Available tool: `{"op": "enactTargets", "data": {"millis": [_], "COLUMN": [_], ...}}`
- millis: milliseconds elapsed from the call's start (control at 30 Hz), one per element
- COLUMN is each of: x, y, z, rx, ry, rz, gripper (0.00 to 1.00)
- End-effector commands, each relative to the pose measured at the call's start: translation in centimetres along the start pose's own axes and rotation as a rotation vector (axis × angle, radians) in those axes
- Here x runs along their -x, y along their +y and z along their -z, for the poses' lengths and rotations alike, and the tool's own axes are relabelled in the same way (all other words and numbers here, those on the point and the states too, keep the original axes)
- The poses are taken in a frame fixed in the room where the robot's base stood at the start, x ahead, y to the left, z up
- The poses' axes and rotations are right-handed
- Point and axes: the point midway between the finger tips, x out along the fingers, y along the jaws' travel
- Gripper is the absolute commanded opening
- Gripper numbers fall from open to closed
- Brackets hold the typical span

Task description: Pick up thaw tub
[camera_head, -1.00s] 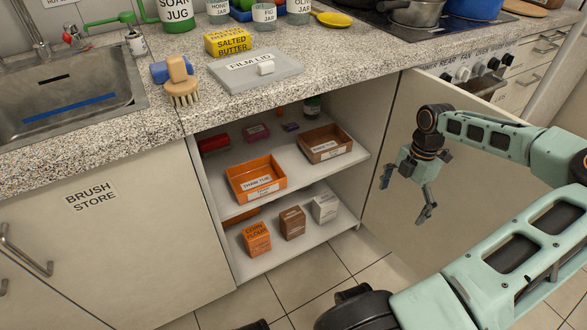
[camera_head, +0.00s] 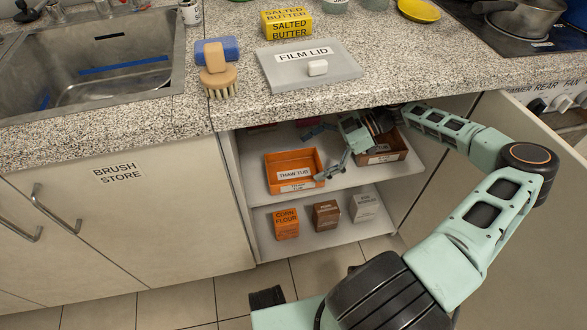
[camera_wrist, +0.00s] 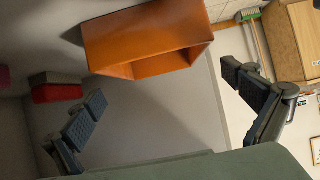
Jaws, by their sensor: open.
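The thaw tub (camera_head: 275,187) is an open orange tub with a name label, upright on the upper shelf of the open cupboard. My gripper (camera_head: 312,156) is inside the cupboard at the tub's right side, fingers spread toward it and empty. In the wrist view the orange tub (camera_wrist: 150,42) shows at the top, ahead of and between the two open fingers (camera_wrist: 165,88). Whether a finger touches the tub cannot be told.
A brown tub (camera_head: 385,155) stands right of my gripper on the same shelf, partly hidden by my arm. The countertop (camera_head: 400,75) overhangs the shelf closely. Corn flour (camera_head: 286,225) and other boxes stand below. The open door is at right.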

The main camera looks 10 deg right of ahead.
Motion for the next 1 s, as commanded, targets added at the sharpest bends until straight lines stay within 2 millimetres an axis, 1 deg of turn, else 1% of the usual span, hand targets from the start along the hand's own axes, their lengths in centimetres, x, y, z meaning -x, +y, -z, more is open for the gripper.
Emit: {"op": "enactTargets", "data": {"millis": [33,200,300,467,567,833,900,1000], "x": [-1.2,-3.9,-4.8,-5.1,-5.7,-9.6,-10.2,-10.2], "y": [-0.1,0.0,0.0,0.0,0.1,0.4,0.4,0.4], "z": [-0.2,-0.1,-0.1,-0.1,-0.2,-0.4,-0.3,-0.2], "rx": [0.0,0.0,0.001,0.001,0.0,0.0,0.0,-0.001], "ry": [0.003,0.001,-0.001,-0.002,-0.001,-0.001,-0.001,-0.003], "rz": [0.002,0.001,0.001,0.0,0.001,0.002,0.001,-0.001], "gripper": [1.0,1.0,1.0,1.0,1.0,1.0,1.0,1.0]}}
